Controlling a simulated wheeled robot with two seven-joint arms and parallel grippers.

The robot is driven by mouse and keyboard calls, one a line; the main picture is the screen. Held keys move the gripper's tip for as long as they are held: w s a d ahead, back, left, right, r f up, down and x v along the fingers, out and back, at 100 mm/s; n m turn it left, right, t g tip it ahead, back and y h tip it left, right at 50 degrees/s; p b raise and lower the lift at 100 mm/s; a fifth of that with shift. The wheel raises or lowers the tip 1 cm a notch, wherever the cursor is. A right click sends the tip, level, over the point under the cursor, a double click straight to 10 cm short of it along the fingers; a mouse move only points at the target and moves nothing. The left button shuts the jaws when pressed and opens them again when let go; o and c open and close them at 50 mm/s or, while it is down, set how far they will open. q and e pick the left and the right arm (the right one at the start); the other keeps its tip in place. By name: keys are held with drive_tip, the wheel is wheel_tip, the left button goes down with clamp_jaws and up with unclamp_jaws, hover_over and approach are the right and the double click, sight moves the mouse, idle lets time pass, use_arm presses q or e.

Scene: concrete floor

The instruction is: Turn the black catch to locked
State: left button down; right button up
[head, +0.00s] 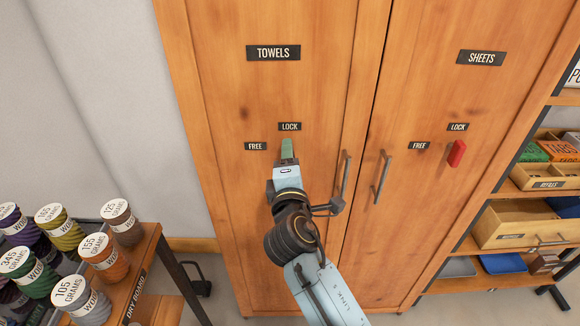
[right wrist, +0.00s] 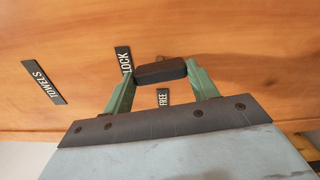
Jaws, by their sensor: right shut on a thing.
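The black catch (right wrist: 160,72) is on the left cabinet door (head: 225,95), labelled TOWELS. In the right wrist view it spans the gap between the two green fingers of my right gripper (right wrist: 161,74), which is shut on it. The LOCK label (right wrist: 124,60) lies just left of the catch there, and the FREE label (right wrist: 163,97) lies below it. In the head view my right gripper (head: 287,149) is just below the LOCK label (head: 290,126) and hides the catch. My left gripper is not in view.
A red catch (head: 456,153) is on the right door, labelled SHEETS. Door handles (head: 343,175) (head: 381,174) stand out near the middle seam, close to my right wrist. Yarn spools (head: 103,258) stand on a rack at the left. Shelves with drawers (head: 520,222) are at the right.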

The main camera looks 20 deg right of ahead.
drive_tip(key=shift+m+b, duration=0.35)
drive_tip(key=shift+m, duration=0.55)
drive_tip(key=o, duration=1)
drive_tip(key=b+v, duration=0.1)
drive_tip(key=v, duration=1.2)
drive_tip(key=shift+s+b, duration=0.2)
drive_tip(key=shift+b, duration=0.2)
